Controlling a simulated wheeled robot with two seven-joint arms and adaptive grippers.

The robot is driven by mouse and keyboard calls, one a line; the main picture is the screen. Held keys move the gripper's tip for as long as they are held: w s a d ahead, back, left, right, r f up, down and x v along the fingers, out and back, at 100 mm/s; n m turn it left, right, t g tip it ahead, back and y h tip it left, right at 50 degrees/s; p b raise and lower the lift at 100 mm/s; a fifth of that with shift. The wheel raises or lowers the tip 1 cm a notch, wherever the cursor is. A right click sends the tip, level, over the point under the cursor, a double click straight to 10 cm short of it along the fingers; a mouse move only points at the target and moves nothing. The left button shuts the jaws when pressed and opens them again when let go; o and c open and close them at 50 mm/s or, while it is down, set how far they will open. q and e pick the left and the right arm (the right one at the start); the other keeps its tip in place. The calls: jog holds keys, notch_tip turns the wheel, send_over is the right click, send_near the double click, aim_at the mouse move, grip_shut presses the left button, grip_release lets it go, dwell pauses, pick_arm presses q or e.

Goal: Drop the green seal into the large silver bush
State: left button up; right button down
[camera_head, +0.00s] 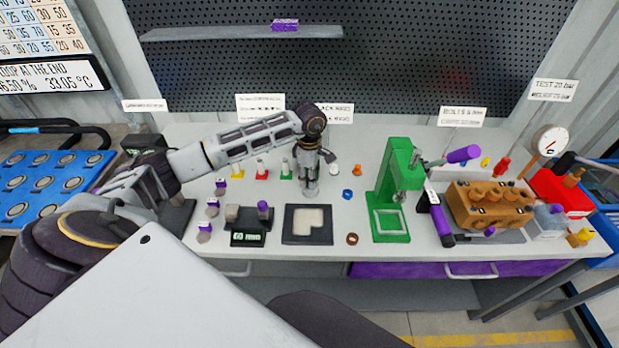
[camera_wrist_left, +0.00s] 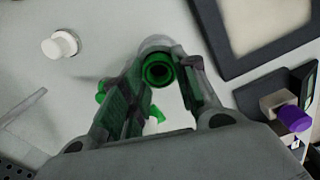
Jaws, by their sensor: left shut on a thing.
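My left gripper (camera_head: 313,170) points down over the bench, behind the dark square tray. It is shut on the green seal (camera_wrist_left: 158,70), a small dark-centred ring between the fingertips in the wrist view. The large silver bush (camera_head: 310,188) stands upright on the bench directly below the fingers. Its pale rim (camera_wrist_left: 155,42) shows just past the seal in the wrist view. The seal appears over the bush, but I cannot tell the height between them. In the head view the fingers hide the seal. My right gripper is not in view.
A dark tray with a pale recess (camera_head: 307,222) lies in front of the bush. A green press (camera_head: 396,185) stands to the right, beside a brown pump block (camera_head: 490,203). Small cones (camera_head: 262,169) stand behind on the left. A black scale (camera_head: 248,238) lies at front left.

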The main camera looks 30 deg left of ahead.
pick_arm(q)
jog(key=shift+b, duration=0.35)
dwell(1.2)
jog(key=o, duration=0.8)
jog(key=shift+c, duration=0.2)
notch_tip(320, 180, up, 12)
dwell(0.4)
dwell(1.1)
